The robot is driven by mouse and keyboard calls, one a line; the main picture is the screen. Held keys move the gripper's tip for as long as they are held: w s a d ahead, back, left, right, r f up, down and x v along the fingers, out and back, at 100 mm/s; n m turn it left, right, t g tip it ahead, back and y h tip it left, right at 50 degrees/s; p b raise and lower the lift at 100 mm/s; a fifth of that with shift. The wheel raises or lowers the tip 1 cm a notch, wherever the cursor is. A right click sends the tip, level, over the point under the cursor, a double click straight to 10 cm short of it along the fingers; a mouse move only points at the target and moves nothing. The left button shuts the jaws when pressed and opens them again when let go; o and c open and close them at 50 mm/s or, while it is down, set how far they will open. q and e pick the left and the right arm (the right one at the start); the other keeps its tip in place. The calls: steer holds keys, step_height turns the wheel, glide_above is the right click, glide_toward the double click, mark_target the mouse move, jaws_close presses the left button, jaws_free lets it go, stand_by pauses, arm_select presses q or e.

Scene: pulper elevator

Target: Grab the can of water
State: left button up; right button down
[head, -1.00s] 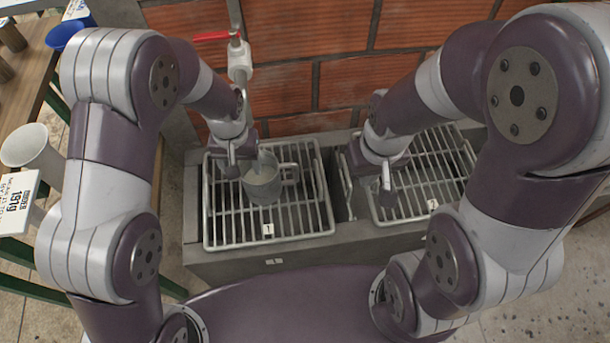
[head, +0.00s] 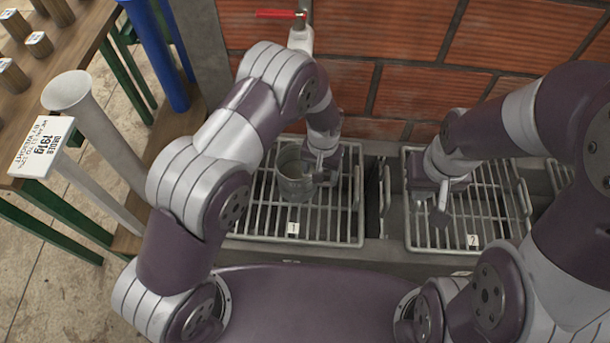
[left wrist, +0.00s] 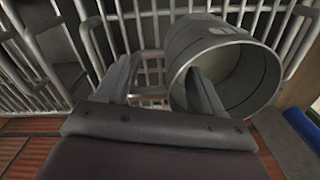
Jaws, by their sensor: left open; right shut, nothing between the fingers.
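The can is a grey metal mug (head: 292,188) standing upright on the left grate, marked 1. In the left wrist view its round open mouth (left wrist: 250,85) fills the upper right. My left gripper (head: 322,170) is open at the can's right side. In the left wrist view its fingers (left wrist: 160,65) are spread, and the right finger overlaps the can's rim; whether it touches is unclear. My right gripper (head: 440,205) is shut and empty over the right grate, away from the can.
The left grate (head: 250,228) and right grate (head: 480,215) sit in a grey trough before a brick wall. A tap with a red lever (head: 280,14) is behind the left grate. At left are a table (head: 75,65), a labelled sign (head: 42,147) and a pale funnel-topped tube (head: 100,130).

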arm_select(q)
step_height(320, 180, down, 4)
steer(key=shift+f, duration=0.1)
jaws_close()
steer(key=shift+s, duration=0.1)
stand_by(1.3)
